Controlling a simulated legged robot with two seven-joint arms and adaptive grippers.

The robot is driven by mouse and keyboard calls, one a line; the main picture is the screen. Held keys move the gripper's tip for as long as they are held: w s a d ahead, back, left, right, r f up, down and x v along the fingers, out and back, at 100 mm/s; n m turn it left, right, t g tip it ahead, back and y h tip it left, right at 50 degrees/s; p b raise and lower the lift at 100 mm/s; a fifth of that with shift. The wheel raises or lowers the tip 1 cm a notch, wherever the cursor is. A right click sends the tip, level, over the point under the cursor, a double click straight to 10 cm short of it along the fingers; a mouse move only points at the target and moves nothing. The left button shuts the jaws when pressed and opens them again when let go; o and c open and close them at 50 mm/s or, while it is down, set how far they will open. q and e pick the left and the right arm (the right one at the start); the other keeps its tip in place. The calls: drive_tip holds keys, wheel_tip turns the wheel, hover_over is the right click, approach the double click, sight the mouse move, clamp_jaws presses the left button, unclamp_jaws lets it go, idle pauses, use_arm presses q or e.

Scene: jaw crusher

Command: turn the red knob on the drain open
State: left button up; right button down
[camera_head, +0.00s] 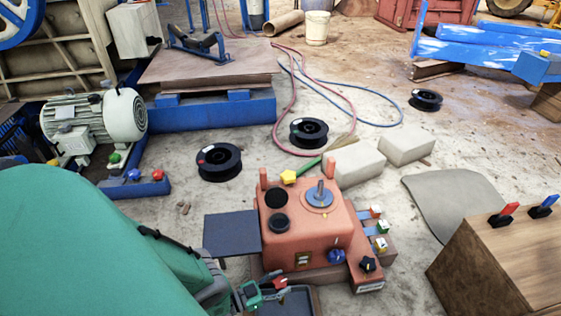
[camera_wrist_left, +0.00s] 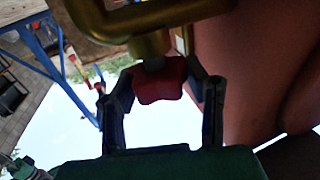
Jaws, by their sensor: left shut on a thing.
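The red knob (camera_wrist_left: 158,82) sits under the brass drain pipe (camera_wrist_left: 148,22) in the left wrist view. My left gripper (camera_wrist_left: 163,92) has one dark finger on each side of the knob and is shut on it. In the head view my left gripper (camera_head: 268,290) is low in the picture, at the near side of the orange-red machine housing (camera_head: 310,225). The knob shows there only as a small red patch (camera_head: 280,282), partly hidden by the fingers. The drain pipe is hard to make out in the head view. My right gripper is not in view.
A dark tray (camera_head: 298,302) lies below the housing, close to my gripper. A dark flat plate (camera_head: 232,233) juts out left of the housing. A wooden box (camera_head: 495,265) with red and blue levers stands at the right. Black spools (camera_head: 219,161) lie on the floor behind.

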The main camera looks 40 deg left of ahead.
use_arm(q)
drive_tip(key=shift+n+y, duration=0.3)
drive_tip(key=shift+y, duration=0.2)
drive_tip(key=n+t+y, duration=0.1)
drive_tip(key=n+y, duration=0.1)
drive_tip(key=y, duration=0.2)
drive_tip(key=shift+n, duration=0.3)
drive_tip(key=shift+s+n+y, duration=0.1)
drive_tip(key=shift+n+y, duration=1.8)
drive_tip(key=shift+y, duration=1.3)
drive_tip(key=o, duration=1.2)
